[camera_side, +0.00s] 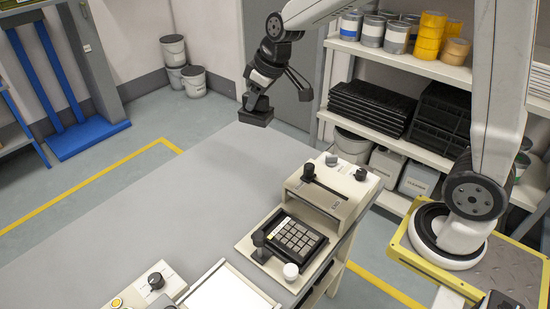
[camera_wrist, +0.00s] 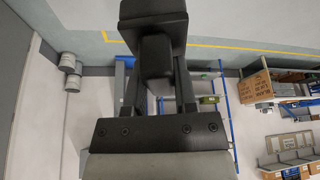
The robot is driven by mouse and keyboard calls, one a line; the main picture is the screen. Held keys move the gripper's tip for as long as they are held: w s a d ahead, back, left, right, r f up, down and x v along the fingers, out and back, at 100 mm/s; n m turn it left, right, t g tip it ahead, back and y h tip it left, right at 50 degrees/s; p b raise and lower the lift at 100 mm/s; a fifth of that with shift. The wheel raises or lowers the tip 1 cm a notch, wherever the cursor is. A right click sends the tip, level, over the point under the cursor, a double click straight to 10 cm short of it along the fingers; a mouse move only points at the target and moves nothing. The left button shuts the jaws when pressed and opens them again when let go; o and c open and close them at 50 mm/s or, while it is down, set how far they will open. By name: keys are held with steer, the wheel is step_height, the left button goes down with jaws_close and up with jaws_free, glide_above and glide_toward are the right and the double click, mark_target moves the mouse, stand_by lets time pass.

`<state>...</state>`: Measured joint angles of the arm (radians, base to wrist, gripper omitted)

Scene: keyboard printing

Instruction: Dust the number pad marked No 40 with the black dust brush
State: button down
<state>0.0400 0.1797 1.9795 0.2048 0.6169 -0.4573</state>
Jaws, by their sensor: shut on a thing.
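My gripper (camera_side: 259,97) is in the air in the side view, high over the far end of the grey table (camera_side: 190,200). It is shut on the black dust brush (camera_side: 256,115), whose wide dark head hangs lowest. In the wrist view the brush (camera_wrist: 152,12) shows at the top, its block-like grip between my gripper's fingers (camera_wrist: 155,62). A dark number pad (camera_side: 298,237) with several grey keys lies on a cream plate (camera_side: 247,246) near the table's right edge. Its marking is too small to read. The brush is well apart from the pad.
A cream machine (camera_side: 318,202) with a dark slot stands just behind the pad. A white panel (camera_side: 228,295) and a small control box (camera_side: 155,283) are at the front. The table's left and middle are clear.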

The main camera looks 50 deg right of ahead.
mark_target(255, 116)
steer(key=shift+s+a+f+m+h, duration=0.4)
steer(key=shift+s+a+f+m, duration=0.55)
steer(key=shift+a+f+m, duration=0.1)
steer(key=s+a+f+m+g+h, duration=0.2)
steer(key=s+f+m, duration=0.3)
steer(key=s+m, duration=0.4)
steer(key=s+a+f+m+g+h, duration=0.2)
steer(key=s+a+f+m, duration=0.2)
steer(key=s+m, duration=0.6)
steer(key=shift+s+f+h, duration=0.25)
steer(key=shift+f+h, duration=0.15)
steer(key=shift+f, duration=0.7)
steer(key=shift+f, duration=0.15)
steer(key=shift+a+f, duration=0.1)
steer(key=shift+f, duration=2.25)
steer(key=shift+w+m, duration=0.1)
steer(key=shift+m, duration=0.15)
